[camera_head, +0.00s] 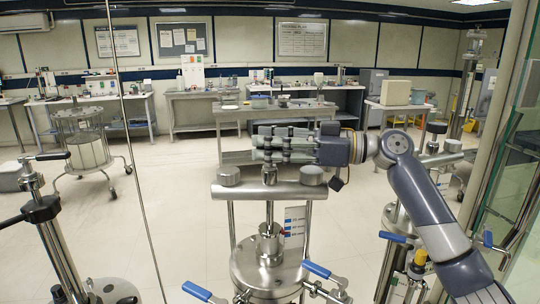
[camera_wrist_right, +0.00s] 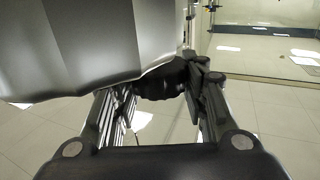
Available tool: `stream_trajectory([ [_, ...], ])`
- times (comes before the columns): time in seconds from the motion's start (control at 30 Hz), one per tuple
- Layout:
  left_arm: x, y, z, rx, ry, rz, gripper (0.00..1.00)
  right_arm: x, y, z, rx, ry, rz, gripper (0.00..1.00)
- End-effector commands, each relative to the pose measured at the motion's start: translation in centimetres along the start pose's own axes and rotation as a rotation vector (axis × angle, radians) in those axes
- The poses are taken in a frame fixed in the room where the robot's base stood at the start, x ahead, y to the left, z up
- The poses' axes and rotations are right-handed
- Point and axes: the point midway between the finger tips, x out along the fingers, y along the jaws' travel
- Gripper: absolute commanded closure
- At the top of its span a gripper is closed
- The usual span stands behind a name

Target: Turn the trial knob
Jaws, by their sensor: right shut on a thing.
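My right gripper (camera_head: 266,146) reaches in from the right, above the crossbar (camera_head: 268,191) of the middle steel column (camera_head: 270,266). It points left in the head view. In the right wrist view my right gripper (camera_wrist_right: 160,92) is shut on a dark, rounded knob (camera_wrist_right: 160,80) between its fingertips. The knob cannot be made out in the head view, where the fingers cover that spot. Whether it is the trial knob I cannot tell from markings. My left gripper is not in view.
A large grey metal body (camera_wrist_right: 90,45) lies close above the fingers in the right wrist view. Silver caps (camera_head: 228,175) top the crossbar. Blue-handled valves (camera_head: 318,271) stick out low on the column. Another column (camera_head: 55,240) stands at the left. Benches line the back.

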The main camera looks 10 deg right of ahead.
Motion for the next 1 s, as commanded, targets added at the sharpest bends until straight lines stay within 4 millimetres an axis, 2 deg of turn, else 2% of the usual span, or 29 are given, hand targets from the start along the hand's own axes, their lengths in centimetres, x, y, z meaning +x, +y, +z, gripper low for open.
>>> stream_trajectory([
  [0.1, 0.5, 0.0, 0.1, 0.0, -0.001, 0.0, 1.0, 0.1, 0.1, -0.2, 0.005, 0.007, -0.109, 0.83],
  [0.4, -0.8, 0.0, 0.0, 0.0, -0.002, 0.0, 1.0, 0.2, 0.0, -0.4, 0.004, 0.004, -0.34, 0.83],
  [1.0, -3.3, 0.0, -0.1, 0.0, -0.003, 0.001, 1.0, 0.1, 0.0, -0.2, 0.004, -0.002, -0.577, 0.83],
])
